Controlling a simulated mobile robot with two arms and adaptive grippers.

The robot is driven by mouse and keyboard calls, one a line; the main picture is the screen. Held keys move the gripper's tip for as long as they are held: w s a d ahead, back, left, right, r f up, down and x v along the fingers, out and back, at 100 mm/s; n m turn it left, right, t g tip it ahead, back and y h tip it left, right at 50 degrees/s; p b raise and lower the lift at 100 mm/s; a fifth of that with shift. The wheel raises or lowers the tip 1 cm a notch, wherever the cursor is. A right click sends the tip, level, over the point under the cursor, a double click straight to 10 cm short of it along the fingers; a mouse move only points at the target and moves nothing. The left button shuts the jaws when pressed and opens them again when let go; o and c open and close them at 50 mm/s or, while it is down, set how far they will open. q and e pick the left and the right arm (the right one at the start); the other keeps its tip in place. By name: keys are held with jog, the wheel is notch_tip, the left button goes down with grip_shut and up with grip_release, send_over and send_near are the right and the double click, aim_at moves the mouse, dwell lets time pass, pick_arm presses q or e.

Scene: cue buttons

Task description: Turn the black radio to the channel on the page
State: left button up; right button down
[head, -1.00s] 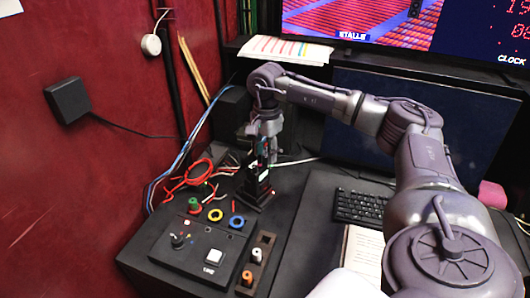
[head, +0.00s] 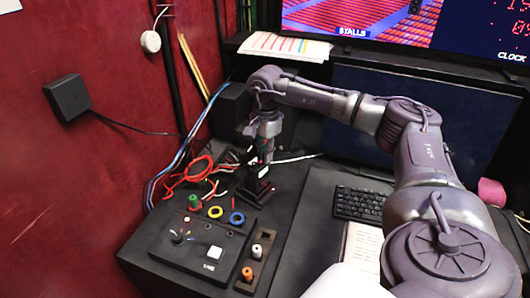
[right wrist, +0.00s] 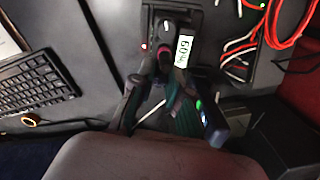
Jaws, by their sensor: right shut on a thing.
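The black radio (head: 256,172) stands upright on a dark base at the back left of the desk, partly hidden by my right gripper. My right gripper (head: 260,155) points down over the radio's top and is shut on a part there. In the right wrist view the gripper's fingers (right wrist: 164,62) close on the radio's top beside a small lit display (right wrist: 183,50); its digits are turned and hard to read. An open page (head: 362,246) lies on the desk right of centre, partly behind my arm; its writing is too small to read. My left gripper is not in view.
A control panel (head: 186,246) with a knob and a white button is in front, beside a dark tray (head: 244,287) with pegs. Red and blue cables (head: 190,172) lie left of the radio. A keyboard (head: 358,205) and monitors are at the right.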

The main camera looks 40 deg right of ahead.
jog(key=shift+m, duration=1.2)
jog(key=c, duration=1.1)
grip_release()
notch_tip(320, 180, up, 12)
jog(key=shift+s+r, duration=0.1)
